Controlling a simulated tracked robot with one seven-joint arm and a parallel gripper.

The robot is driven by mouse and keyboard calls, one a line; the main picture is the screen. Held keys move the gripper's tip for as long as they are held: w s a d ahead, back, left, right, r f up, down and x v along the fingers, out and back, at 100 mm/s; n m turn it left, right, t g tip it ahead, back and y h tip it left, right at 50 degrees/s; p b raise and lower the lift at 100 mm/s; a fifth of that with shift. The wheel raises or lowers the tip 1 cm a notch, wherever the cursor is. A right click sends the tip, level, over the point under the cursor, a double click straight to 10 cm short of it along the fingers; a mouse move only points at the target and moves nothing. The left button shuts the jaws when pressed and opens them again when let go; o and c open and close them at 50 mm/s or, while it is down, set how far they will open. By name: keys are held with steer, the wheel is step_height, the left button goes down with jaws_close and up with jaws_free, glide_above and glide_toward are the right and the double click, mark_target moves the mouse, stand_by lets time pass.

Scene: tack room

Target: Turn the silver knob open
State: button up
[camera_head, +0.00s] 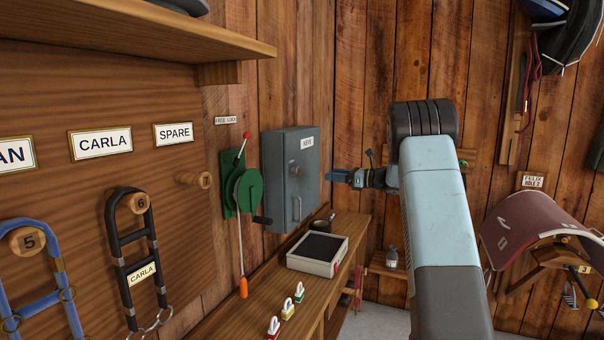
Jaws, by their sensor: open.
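A grey metal cabinet (277,192) with a "KEYS" label hangs on the wooden wall. Its door looks shut. A small silver knob (295,171) sits on the door, above a vertical bar handle (299,209). The knob is small here, and I cannot tell how far it is turned. My gripper (331,176) is to the right of the cabinet, near the knob's height in the picture. It points left toward the door and is open, with nothing seen between its fingers. It looks apart from the knob.
A green lever device (244,193) with a crank is left of the cabinet. A shelf (150,27) juts out above left. A saddle (540,225) stands at right.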

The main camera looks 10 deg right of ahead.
mark_target(298, 171)
steer(key=x, duration=1.3)
steer(key=shift+w+a, duration=0.2)
steer(key=shift+a, duration=0.1)
steer(key=shift+c, duration=0.2)
